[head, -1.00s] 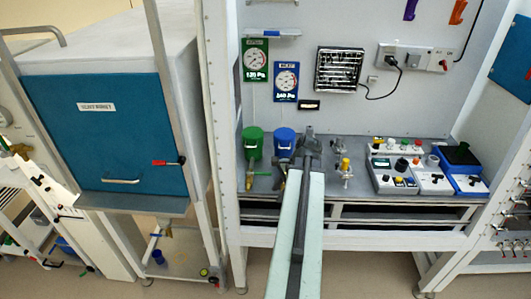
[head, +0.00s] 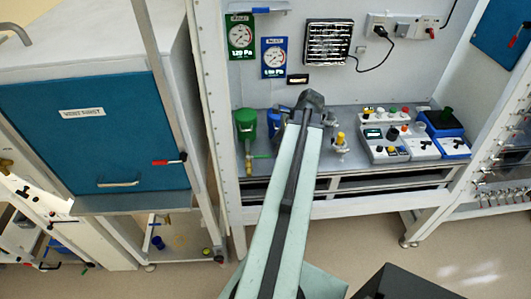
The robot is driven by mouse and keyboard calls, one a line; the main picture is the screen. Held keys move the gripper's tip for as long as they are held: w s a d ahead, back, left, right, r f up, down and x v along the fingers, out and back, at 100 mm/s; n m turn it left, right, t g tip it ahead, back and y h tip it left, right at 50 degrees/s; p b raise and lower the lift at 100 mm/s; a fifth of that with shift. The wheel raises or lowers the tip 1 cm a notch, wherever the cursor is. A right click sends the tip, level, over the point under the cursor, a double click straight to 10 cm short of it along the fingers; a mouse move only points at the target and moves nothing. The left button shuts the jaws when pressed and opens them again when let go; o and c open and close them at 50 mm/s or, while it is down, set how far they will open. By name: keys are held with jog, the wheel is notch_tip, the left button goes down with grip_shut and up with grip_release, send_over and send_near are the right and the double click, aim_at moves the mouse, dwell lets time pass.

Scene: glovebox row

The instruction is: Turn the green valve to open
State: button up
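A green cylinder (head: 246,118) stands at the left end of the grey bench shelf. A brass fitting with a small green handle (head: 262,156) sits below and in front of it; this looks like the green valve, but it is small in the view. A blue cylinder (head: 274,122) stands just to its right, partly hidden by my arm. My gripper (head: 310,100) is at the end of the outstretched arm, to the right of both cylinders. Its fingers are seen from behind, and I cannot tell whether they are open.
A yellow-topped valve (head: 340,143) stands right of my gripper. Control boxes (head: 390,138) with knobs fill the shelf's right part. A white frame post (head: 212,120) and a blue-fronted cabinet (head: 90,135) with a red-handled lever stand left. The floor (head: 450,250) at lower right is open.

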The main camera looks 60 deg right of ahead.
aim_at(269, 156)
jog(key=b+x, duration=0.5)
jog(key=x, duration=0.2)
jog(key=shift+w+a+f+b, duration=0.1)
jog(key=shift+b, duration=0.2)
grip_shut()
dwell(0.9)
